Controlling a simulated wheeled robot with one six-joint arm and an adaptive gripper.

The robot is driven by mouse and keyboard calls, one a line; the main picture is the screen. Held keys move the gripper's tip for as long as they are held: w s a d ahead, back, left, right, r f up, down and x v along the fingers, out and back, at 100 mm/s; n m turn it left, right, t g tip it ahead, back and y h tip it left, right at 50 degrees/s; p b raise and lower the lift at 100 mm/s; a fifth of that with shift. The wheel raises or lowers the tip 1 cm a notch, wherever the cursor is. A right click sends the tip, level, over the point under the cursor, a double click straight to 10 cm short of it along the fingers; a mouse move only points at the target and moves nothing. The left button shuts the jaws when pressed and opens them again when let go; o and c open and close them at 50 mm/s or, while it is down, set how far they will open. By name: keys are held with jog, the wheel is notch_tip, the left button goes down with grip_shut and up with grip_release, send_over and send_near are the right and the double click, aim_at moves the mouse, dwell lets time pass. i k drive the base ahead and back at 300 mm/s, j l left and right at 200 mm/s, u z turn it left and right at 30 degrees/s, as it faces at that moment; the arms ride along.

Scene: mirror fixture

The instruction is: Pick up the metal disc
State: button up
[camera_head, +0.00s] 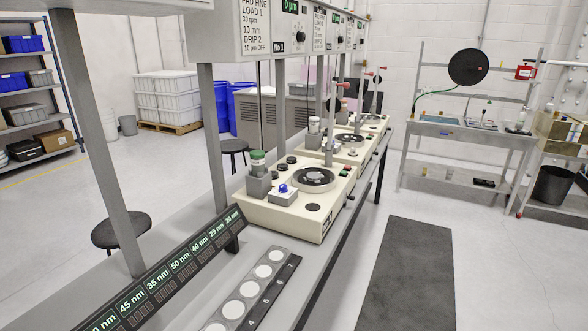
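No disc here is clearly marked out as the metal disc. A grey strip tray (288,256) on the bench at the bottom holds several round pale discs (263,271) in a row beside a dark numbered strip. The nearest cream polishing machine (285,222) has a round dark plate with a lighter centre (315,177) on top. Whether any of these is metal cannot be told. My gripper is not in view.
A slanted display bar (180,262) with lit nm labels stands left of the tray. Grey posts (211,140) rise from the bench (205,290). More machines stand behind. A dark mat (408,275) lies on open floor at right, before a steel table (465,133).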

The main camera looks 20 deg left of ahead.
aim_at(312, 176)
jog(key=i+l+u, duration=0.1)
jog(key=i+u, duration=0.15)
jog(key=i, duration=0.15)
jog(key=i+l+u, duration=0.15)
jog(key=i+u, duration=0.15)
jog(key=i+l+u, duration=0.25)
jog(key=i, duration=0.15)
jog(key=z, duration=0.45)
jog(key=l+z, duration=0.15)
jog(key=z, duration=0.25)
jog(key=l+z, duration=0.1)
jog(key=z, duration=0.35)
jog(key=l+z, duration=0.1)
jog(key=z, duration=0.3)
jog(key=l+z, duration=0.1)
jog(key=z, duration=0.8)
jog(key=l+z, duration=0.15)
jog(key=z, duration=0.25)
jog(key=u, duration=3.1)
jog(key=i+l, duration=0.15)
jog(key=l, duration=0.2)
jog(key=i+l+z, duration=0.1)
jog(key=l, duration=0.25)
jog(key=i+l, duration=0.2)
jog(key=i+l+z, duration=0.1)
jog(key=l, duration=0.35)
